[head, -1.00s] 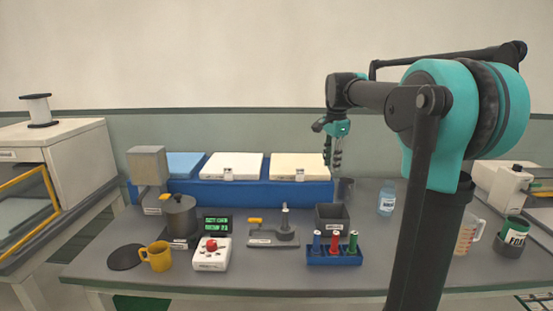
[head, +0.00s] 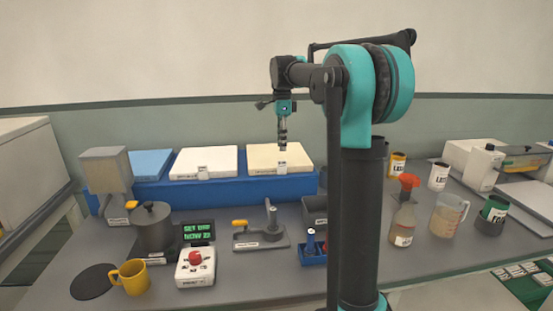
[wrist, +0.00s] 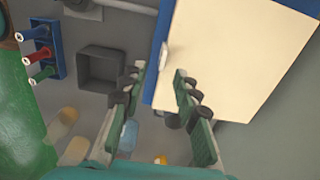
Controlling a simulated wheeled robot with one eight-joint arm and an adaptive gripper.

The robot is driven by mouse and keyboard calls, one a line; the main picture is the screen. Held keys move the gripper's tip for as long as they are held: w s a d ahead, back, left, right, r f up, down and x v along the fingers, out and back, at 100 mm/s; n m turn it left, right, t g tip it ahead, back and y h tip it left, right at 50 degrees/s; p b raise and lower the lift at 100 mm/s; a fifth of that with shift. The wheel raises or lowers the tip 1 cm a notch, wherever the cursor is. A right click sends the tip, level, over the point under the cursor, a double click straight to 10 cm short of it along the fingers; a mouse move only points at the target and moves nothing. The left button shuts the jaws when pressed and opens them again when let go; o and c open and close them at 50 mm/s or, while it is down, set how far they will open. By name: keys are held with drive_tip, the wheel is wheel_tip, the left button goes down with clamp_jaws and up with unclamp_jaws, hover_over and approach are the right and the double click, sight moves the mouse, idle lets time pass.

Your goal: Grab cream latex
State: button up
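The cream latex slab (head: 268,156) is the rightmost of three slabs on a long blue stand (head: 230,190) at the back of the bench. It has a small white tag on its front edge and fills the upper right of the wrist view (wrist: 240,60). My gripper (head: 283,146) points down over the cream slab in the head view. In the wrist view, my gripper (wrist: 158,70) is open and empty, with its two fingers apart near the slab's tagged edge. I cannot tell the height gap between fingertips and slab.
A white slab (head: 205,160) and a blue slab (head: 149,163) lie to the left on the stand. A dark square bin (wrist: 100,68) and a blue holder with coloured tubes (wrist: 45,45) stand nearby.

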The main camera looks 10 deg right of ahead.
drive_tip(key=shift+w+d+f, duration=0.1)
drive_tip(key=shift+w+f, duration=0.05)
drive_tip(key=shift+f, duration=1.8)
drive_tip(key=shift+w+f, duration=0.1)
drive_tip(key=shift+f, duration=1.85)
drive_tip(key=shift+c, duration=0.5)
clamp_jaws()
